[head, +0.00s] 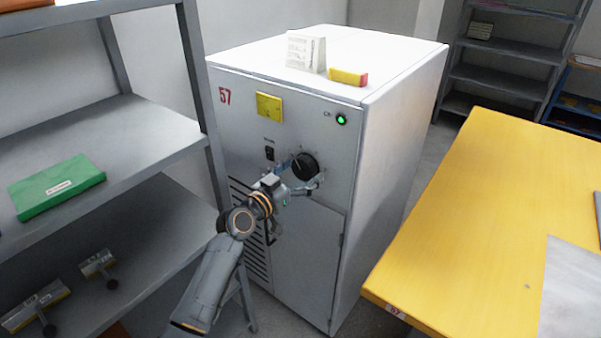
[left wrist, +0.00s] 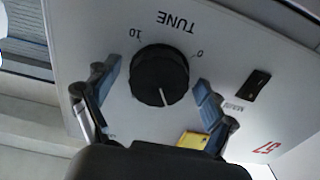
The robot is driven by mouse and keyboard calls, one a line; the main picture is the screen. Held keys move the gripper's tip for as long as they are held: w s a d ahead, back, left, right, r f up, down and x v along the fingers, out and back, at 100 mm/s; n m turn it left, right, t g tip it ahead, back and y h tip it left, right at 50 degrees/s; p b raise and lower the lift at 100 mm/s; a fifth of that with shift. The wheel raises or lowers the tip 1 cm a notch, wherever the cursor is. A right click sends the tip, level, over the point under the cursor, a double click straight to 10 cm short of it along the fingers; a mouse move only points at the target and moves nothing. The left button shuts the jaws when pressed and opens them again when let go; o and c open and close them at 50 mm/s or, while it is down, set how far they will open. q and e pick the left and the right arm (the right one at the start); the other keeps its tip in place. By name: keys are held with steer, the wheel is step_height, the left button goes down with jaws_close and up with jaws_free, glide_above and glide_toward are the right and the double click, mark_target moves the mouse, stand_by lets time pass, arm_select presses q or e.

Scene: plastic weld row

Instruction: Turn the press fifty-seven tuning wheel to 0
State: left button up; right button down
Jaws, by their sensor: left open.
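The tuning wheel is a round black knob (head: 305,165) on the front of the grey-white cabinet marked 57 (head: 345,225). In the left wrist view the knob (left wrist: 158,72) shows between my fingers, with TUNE, 0 and 10 printed upside down around it. Its white pointer line points down in that picture, away from TUNE and between the two numbers, not at 0. My left gripper (head: 300,177) is open at the knob. Its blue-padded fingers (left wrist: 155,80) stand on either side, apparently apart from it. My right gripper is in neither view.
A black switch (left wrist: 252,85) and yellow plate (head: 269,106) sit near the knob. A green lamp (head: 341,119) is lit. A grey shelf (head: 120,130) with a green box (head: 57,187) stands left; a yellow table (head: 480,190) stands right. Small items lie on the cabinet top.

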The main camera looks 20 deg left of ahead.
arm_select(q)
steer(key=c, duration=1.1)
steer(key=shift+c, duration=0.2)
